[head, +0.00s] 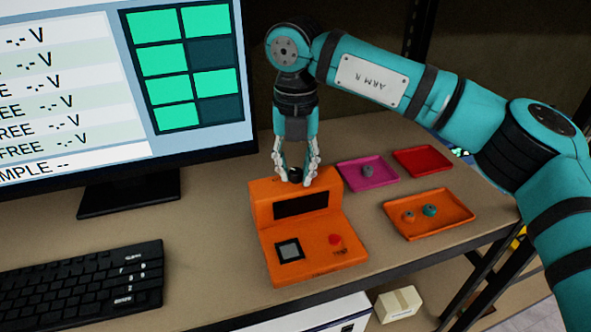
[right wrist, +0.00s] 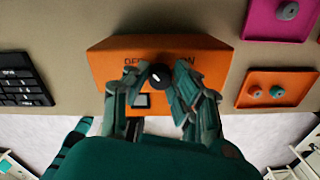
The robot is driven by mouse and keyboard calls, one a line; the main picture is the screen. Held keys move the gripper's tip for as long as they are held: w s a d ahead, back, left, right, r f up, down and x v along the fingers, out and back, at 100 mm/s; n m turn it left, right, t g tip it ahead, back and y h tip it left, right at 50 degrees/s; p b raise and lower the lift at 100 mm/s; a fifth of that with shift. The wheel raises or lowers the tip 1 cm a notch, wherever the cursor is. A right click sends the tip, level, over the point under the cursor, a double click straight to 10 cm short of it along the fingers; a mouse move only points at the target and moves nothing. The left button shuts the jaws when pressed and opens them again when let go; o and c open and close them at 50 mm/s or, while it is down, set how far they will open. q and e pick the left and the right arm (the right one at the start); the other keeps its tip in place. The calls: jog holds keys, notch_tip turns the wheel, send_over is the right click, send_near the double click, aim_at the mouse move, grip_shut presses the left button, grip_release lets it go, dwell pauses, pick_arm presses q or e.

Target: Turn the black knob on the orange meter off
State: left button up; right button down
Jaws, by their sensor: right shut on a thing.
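The orange meter (head: 315,250) stands on the bench, with a dark display, a square dark-framed button and a red button on its front. The black knob (head: 296,174) is on the meter's top. In the right wrist view the knob (right wrist: 158,76) sits between my fingertips, with lettering partly hidden on both sides of it. My right gripper (head: 296,178) points down from above and is shut on the knob; it also shows in the right wrist view (right wrist: 155,88). My left gripper is not in view.
A monitor (head: 110,75) and keyboard (head: 80,290) are to the left. Magenta (head: 380,178), red (head: 440,160) and orange (head: 455,218) trays lie to the right, some holding small stoppers. A pale box (head: 398,304) is below the bench's front edge.

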aim_at(296, 170)
dwell(0.4)
jog(key=shift+r, duration=0.1)
jog(key=c, duration=1.1)
grip_release()
notch_tip(296, 170, up, 12)
